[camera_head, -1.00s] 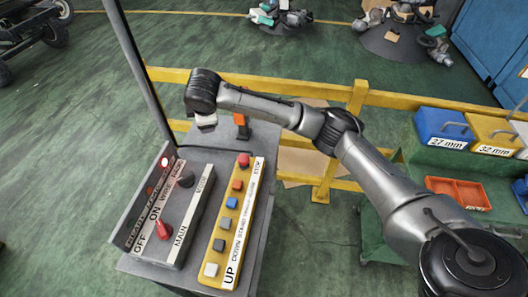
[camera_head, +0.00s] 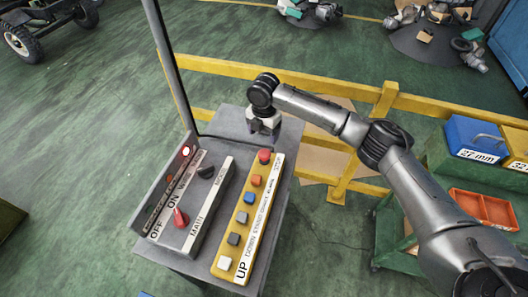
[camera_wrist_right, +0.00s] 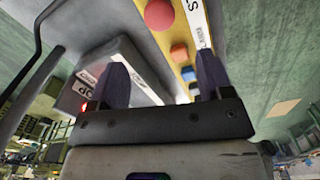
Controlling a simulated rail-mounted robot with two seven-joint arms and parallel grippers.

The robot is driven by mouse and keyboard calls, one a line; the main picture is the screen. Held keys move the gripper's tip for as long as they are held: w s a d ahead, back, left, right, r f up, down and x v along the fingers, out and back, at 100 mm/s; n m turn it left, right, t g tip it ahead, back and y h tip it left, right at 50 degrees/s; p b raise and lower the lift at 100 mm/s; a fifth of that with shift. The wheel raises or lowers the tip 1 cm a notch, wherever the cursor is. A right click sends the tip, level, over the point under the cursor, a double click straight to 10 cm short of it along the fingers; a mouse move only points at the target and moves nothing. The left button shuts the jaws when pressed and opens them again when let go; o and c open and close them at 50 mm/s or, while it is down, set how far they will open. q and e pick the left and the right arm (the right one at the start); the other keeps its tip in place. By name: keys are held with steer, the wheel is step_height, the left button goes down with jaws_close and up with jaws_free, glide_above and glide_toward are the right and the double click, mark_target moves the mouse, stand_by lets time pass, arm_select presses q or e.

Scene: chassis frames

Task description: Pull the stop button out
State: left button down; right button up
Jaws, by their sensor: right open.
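The stop button (camera_head: 264,156) is a red round cap at the far end of the yellow button panel (camera_head: 232,262), beside the STOP lettering. My right gripper (camera_head: 264,132) is just beyond that end of the panel, pointing down, open and empty. In the right wrist view, my gripper's two dark fingers (camera_wrist_right: 163,80) are spread apart. The red button (camera_wrist_right: 159,14) shows ahead, between their directions and apart from them. My left gripper is out of view.
A grey switch box (camera_head: 197,225) with a red lever (camera_head: 180,218) and a black knob (camera_head: 206,172) sits left of the panel. A dark pole (camera_head: 166,65) rises behind it. A yellow railing (camera_head: 330,88) runs behind. A green cart with bins (camera_head: 485,207) stands right.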

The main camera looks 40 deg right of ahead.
mark_target(264, 153)
step_height(264, 153, down, 9)
steer(key=shift+r, duration=0.15)
steer(key=shift+f, duration=0.85)
steer(key=c, duration=1.3)
steer(key=shift+r+p, duration=0.95)
steer(key=shift+p, duration=0.3)
steer(key=shift+w+a, duration=0.1)
